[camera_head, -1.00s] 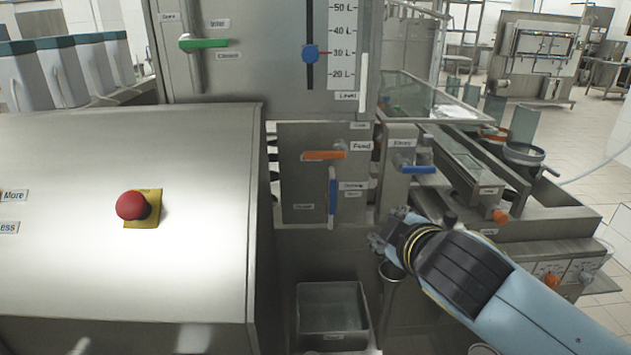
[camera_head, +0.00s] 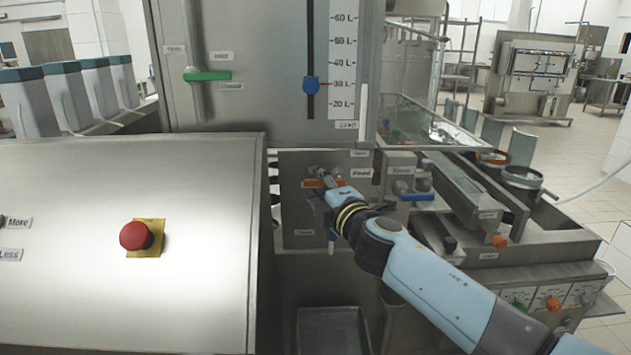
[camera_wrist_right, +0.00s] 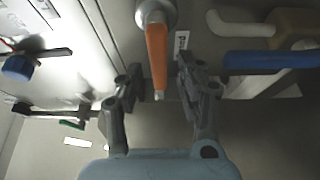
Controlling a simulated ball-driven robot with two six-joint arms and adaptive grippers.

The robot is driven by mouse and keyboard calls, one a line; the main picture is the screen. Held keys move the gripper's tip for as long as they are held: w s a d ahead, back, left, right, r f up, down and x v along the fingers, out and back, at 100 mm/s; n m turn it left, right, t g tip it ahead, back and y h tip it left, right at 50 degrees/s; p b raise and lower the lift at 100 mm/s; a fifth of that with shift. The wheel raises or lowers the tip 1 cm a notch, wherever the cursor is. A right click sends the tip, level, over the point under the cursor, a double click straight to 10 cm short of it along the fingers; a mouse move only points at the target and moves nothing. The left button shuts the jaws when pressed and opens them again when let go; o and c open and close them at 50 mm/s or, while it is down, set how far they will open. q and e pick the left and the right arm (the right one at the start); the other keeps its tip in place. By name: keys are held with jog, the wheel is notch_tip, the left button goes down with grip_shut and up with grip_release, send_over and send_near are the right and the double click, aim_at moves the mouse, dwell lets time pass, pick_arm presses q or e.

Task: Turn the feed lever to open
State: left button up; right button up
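In the right wrist view, the orange lever (camera_wrist_right: 157,55) runs between the two spread fingers of the right gripper (camera_wrist_right: 160,82). A gap shows on each side of the lever, so the gripper is open around it and not clamped. The lever's pivot end (camera_wrist_right: 156,14) is at the top of that view. My left gripper is out of view.
Another blue lever (camera_head: 417,197) sits to the right. A green lever (camera_head: 207,76) is above left, and a red button (camera_head: 136,236) is on the sloped cover. A metal bin (camera_head: 332,325) stands below.

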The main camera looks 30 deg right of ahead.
jog(key=shift+w+d, duration=0.1)
jog(key=shift+w, duration=0.5)
grip_shut()
